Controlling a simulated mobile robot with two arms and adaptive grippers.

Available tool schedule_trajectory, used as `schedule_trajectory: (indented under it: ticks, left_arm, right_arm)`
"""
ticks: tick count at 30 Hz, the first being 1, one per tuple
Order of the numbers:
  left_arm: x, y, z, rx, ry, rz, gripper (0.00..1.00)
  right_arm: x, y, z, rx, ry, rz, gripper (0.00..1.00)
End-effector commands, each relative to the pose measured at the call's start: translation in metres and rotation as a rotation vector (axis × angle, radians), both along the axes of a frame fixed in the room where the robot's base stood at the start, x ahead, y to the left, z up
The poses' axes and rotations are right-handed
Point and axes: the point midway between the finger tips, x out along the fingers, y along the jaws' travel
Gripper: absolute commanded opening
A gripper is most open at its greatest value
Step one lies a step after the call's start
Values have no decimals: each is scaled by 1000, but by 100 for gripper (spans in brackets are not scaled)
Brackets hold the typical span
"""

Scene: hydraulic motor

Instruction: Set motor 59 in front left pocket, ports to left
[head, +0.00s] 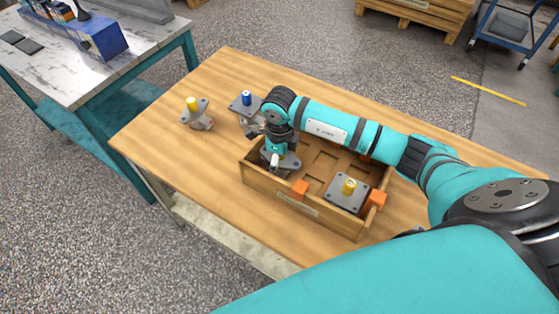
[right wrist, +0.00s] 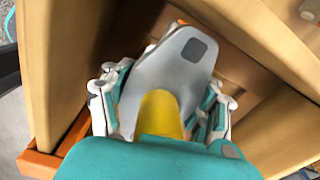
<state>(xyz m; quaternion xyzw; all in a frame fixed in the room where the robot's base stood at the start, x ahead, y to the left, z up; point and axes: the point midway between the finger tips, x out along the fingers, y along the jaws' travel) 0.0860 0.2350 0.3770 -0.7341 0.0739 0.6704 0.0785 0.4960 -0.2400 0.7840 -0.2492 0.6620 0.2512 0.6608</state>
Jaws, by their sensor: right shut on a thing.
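My right gripper (head: 277,149) is shut on a motor (head: 287,163) with a grey flange, over the front left part of the wooden crate (head: 340,223). In the right wrist view, the fingers (right wrist: 160,112) close around the motor's yellow part (right wrist: 160,115), with the grey flange (right wrist: 172,72) below, between wooden walls. No number on this motor is readable. I cannot tell whether it rests on the pocket floor, and its ports are hidden. My left gripper is not in view.
A yellow-topped motor (head: 347,190) sits in the crate's front right pocket. Another yellow-topped motor (head: 197,115) and a blue-topped motor (head: 245,104) stand on the wooden table (head: 185,155) left of the crate. Orange blocks (head: 300,188) are on the crate. The table's left front is clear.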

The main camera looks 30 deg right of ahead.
Motion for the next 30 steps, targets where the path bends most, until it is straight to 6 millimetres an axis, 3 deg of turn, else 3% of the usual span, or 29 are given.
schedule_trajectory:
  ticks: [15, 16, 22, 30]
  left_arm:
    - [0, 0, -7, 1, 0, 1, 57]
    - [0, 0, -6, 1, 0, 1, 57]
    - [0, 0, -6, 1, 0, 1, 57]
    - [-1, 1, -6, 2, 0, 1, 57]
  right_arm:
    - [1, 0, -6, 0, -4, 0, 1]
    - [1, 0, -5, 0, -4, 0, 62]
    - [1, 0, -6, 1, -2, 0, 88]
    - [-1, 0, -8, -1, 2, 0, 90]
